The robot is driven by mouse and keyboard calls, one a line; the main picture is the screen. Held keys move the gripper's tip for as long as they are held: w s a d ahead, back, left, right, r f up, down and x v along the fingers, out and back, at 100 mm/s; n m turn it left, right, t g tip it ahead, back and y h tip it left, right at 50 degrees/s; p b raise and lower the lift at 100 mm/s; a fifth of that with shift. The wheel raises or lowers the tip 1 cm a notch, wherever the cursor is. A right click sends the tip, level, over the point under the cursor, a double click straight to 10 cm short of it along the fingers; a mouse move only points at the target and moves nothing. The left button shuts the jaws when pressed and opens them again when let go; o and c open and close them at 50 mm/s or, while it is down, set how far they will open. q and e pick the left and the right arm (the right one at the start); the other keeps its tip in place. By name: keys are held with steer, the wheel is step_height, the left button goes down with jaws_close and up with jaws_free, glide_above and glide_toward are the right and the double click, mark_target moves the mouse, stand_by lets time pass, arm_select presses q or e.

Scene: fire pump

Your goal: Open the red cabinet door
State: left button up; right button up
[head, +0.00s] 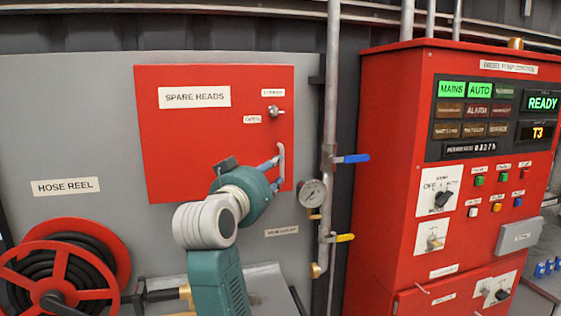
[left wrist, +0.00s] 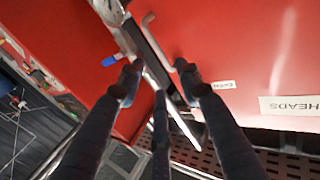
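The red cabinet door (head: 215,135) is a panel labelled "SPARE HEADS" on a grey wall cabinet; it looks flush in the head view. Its pale handle (head: 282,155) is a vertical bar near the right edge. A small switch-like latch (head: 276,111) sits above the handle, beside small labels. My left gripper (head: 271,173) is at the handle's lower part. Contact with the handle is unclear. My right gripper is out of view.
A vertical pipe (head: 331,120) with a gauge (head: 312,194), blue lever (head: 350,158) and yellow lever (head: 338,238) stands just right of the door. The red pump control cabinet (head: 385,150) is farther right. A red hose reel (head: 115,252) is at lower left.

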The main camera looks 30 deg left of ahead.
mark_target(283, 161)
arm_select(q)
steer(key=shift+p+x, duration=1.15)
steer(key=shift+x, duration=2.7)
jaws_close()
